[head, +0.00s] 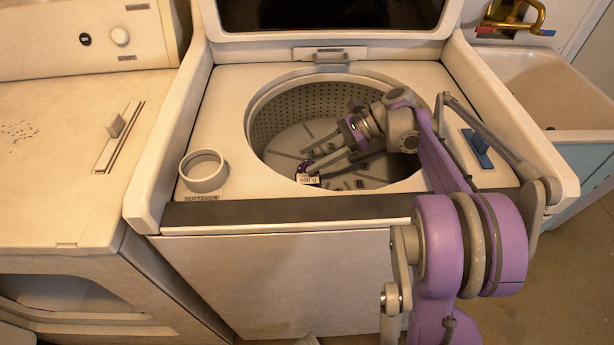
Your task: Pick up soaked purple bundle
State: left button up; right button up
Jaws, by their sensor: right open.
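The purple bundle (302,169) lies low in the drum of the open washing machine, near its front. It looks small and dark purple, with a white label on its front side that seems to read 500 g. Part of it is hidden behind my right gripper's near finger. My right gripper (308,161) reaches into the drum from the right. Its two fingers are apart and point left, with their tips right beside the bundle. I cannot tell whether they touch it. My left gripper is not in view.
The drum rim (262,92) surrounds my right gripper. A softener cup (203,171) stands at the machine's front left. A blue switch (477,143) is on the right side of its top. A second appliance (60,150) stands at left, and a sink (550,85) at right.

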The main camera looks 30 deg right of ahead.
grip_shut()
dwell(0.3)
dwell(1.1)
